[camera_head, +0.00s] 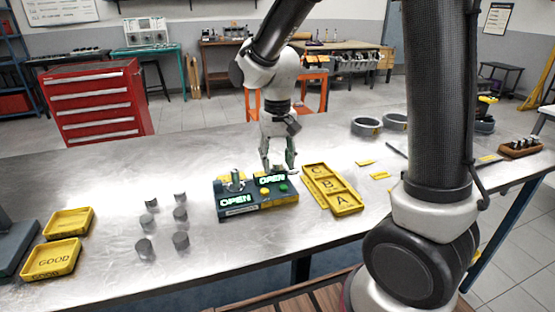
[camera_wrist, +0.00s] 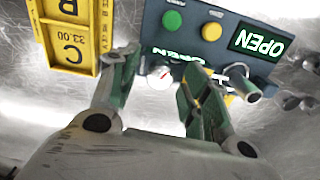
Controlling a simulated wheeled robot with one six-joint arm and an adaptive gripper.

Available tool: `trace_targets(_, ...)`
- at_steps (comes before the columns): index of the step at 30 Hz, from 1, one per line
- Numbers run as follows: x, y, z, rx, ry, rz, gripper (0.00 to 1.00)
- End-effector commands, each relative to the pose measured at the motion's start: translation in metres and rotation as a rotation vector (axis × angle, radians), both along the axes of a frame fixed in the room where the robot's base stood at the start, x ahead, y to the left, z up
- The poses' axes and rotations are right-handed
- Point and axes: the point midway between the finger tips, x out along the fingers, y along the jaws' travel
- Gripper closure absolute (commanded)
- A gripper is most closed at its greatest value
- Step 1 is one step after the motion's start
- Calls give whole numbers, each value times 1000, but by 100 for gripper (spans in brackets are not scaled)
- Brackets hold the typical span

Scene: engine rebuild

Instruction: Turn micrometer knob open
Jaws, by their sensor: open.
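The dark blue-grey gauge box (camera_head: 262,206) stands on the metal table with two green displays reading OPEN, a green button (camera_wrist: 172,20) and a yellow button (camera_wrist: 211,31). A round white knob or dial with a red mark (camera_wrist: 161,78) shows between my fingertips in the wrist view; in the head view my gripper hides it. A silver metal fitting (camera_head: 235,183) stands on the box's left part, and it shows at right in the wrist view (camera_wrist: 241,84). My gripper (camera_head: 278,168) points down over the box's back right. It is open, its fingers (camera_wrist: 159,65) either side of the dial; contact cannot be told.
A yellow tray marked C, B, A (camera_head: 347,209) lies close to the box's right. Several grey cylinders (camera_head: 181,240) stand to its left, with yellow trays, one marked GOOD (camera_head: 50,260), farther left. Grey rings (camera_head: 366,127) lie at the back right. Table between is bare.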

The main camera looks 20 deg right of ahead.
Motion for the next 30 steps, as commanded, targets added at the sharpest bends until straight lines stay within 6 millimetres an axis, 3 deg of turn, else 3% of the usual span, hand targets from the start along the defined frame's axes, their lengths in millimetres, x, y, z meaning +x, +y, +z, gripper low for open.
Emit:
trace_targets(7,1,0,13,1,-2,0,53)
trace_targets(21,1,0,107,1,-2,0,53)
trace_targets(30,0,0,120,0,1,0,53)
